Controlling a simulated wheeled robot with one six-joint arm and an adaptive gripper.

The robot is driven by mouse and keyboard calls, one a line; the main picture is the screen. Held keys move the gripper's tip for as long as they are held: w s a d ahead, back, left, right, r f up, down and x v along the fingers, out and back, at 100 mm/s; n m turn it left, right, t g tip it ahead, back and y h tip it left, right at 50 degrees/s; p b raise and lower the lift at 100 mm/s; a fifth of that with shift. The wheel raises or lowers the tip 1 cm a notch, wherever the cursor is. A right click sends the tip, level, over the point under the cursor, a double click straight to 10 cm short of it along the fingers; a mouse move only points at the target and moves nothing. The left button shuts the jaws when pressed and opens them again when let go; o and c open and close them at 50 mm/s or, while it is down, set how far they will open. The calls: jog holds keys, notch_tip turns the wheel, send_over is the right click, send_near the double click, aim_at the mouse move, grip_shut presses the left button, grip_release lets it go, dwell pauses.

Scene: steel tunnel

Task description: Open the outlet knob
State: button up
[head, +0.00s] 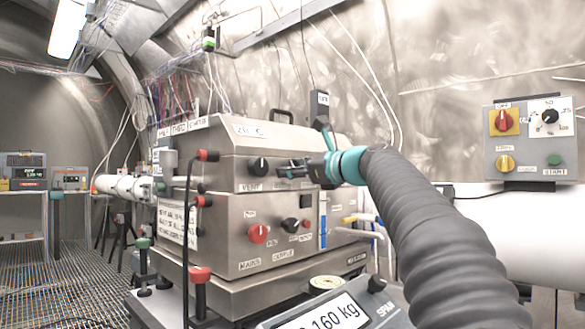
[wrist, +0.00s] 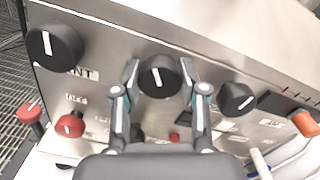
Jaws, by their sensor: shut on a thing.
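My gripper (wrist: 160,85) has its two fingers on either side of a middle black knob (wrist: 158,76) on the steel box's upper front and is shut on it. The knob's white mark points nearly straight up in the wrist view, tilted slightly left. Its label is hidden by my gripper, so I cannot read whether it says outlet. In the head view my gripper (head: 291,171) reaches this upper row from the right. To the left is a black knob (head: 258,167) labelled VENT. Another black knob (wrist: 236,98) is to the right in the wrist view, its mark slanted.
Below are a red knob (head: 259,233) and a black knob (head: 290,225) on the steel box (head: 232,205). A scale display (head: 335,316) stands in front. A control box (head: 529,138) hangs on the right wall. Red-topped posts stand close to the box's left.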

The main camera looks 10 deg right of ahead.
jog(key=n, duration=0.5)
jog(key=shift+n+b, duration=0.3)
jog(key=shift+b, duration=0.1)
jog(key=n+b, duration=0.1)
jog(key=n, duration=0.5)
jog(key=shift+b, duration=0.35)
jog(key=n+b, duration=0.2)
jog(key=n, duration=0.4)
jog(key=shift+n, duration=0.3)
jog(key=n+b, duration=0.1)
jog(key=n, duration=0.4)
jog(key=shift+f+n, duration=0.1)
jog(key=shift+n, duration=0.3)
jog(key=shift+b, duration=0.3)
jog(key=o, duration=1.1)
jog(key=shift+o, duration=0.2)
